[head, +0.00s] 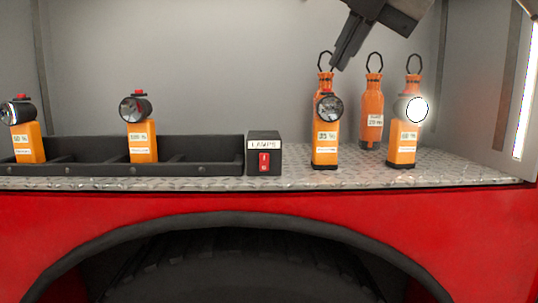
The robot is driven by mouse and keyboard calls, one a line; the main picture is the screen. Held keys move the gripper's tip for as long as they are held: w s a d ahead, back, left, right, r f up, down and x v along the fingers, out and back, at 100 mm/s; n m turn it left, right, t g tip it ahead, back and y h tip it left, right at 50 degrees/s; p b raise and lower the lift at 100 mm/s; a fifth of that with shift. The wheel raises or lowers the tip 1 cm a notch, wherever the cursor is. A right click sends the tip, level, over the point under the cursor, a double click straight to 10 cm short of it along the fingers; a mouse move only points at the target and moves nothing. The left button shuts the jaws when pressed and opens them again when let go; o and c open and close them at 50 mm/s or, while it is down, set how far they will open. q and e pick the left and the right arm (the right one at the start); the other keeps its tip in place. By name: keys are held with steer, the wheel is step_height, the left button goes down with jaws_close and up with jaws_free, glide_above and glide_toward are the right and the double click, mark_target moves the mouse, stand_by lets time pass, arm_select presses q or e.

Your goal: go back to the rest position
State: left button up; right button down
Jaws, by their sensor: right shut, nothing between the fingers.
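My right gripper (341,60) reaches in from the top, shut and empty. Its tips are in the air above the shelf, close to the black loop of an orange bottle (325,77); I cannot tell whether they touch. Below stands an upright orange lamp (326,136) with a dark lens. Further right an orange lamp (402,148) has a bright white, lit lens. Two more orange lamps, one at far left (28,143) and one further right (142,141), stand upright in the black tray (205,169). My left gripper is not in view.
A black box (264,158) labelled LAMPS with a red switch sits right of the tray. More looped orange bottles (371,113) (413,80) stand behind the lamps. The metal shelf (460,173) is bare at right, above a red body (200,205) and wheel arch.

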steer(key=s+a+f+n+g+y, duration=0.1)
steer(key=a+f+n+g+y, duration=0.1)
steer(key=a+f+g+y, duration=0.5)
steer(key=s+a+f+n+g+y, duration=0.1)
steer(key=a+f+n+g+y, duration=0.1)
steer(key=a+f+y, duration=0.95)
steer(key=w+d+f+m+t+h, duration=0.1)
steer(key=d+f+m+t+h, duration=0.35)
steer(key=f+m+t, duration=0.35)
steer(key=d+f+m+t+h, duration=0.3)
steer(key=d+f+m+t, duration=0.25)
steer(key=f+m, duration=0.35)
steer(key=w+d+f+m+t+h, duration=0.1)
steer(key=d+f+m+t+h, duration=0.4)
steer(key=f+m, duration=0.4)
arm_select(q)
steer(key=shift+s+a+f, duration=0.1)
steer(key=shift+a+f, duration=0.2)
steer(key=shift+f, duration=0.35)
arm_select(e)
steer(key=s+d+f+m+g+h, duration=0.3)
steer(key=s+d+f, duration=0.1)
steer(key=s+f, duration=0.6)
steer(key=s+d+f+m+g+h, duration=0.3)
steer(key=s+f, duration=0.6)
steer(key=f, duration=0.5)
steer(key=shift+s+d+f+g+h, duration=0.35)
steer(key=shift+d+g, duration=0.3)
steer(key=shift+d, duration=0.45)
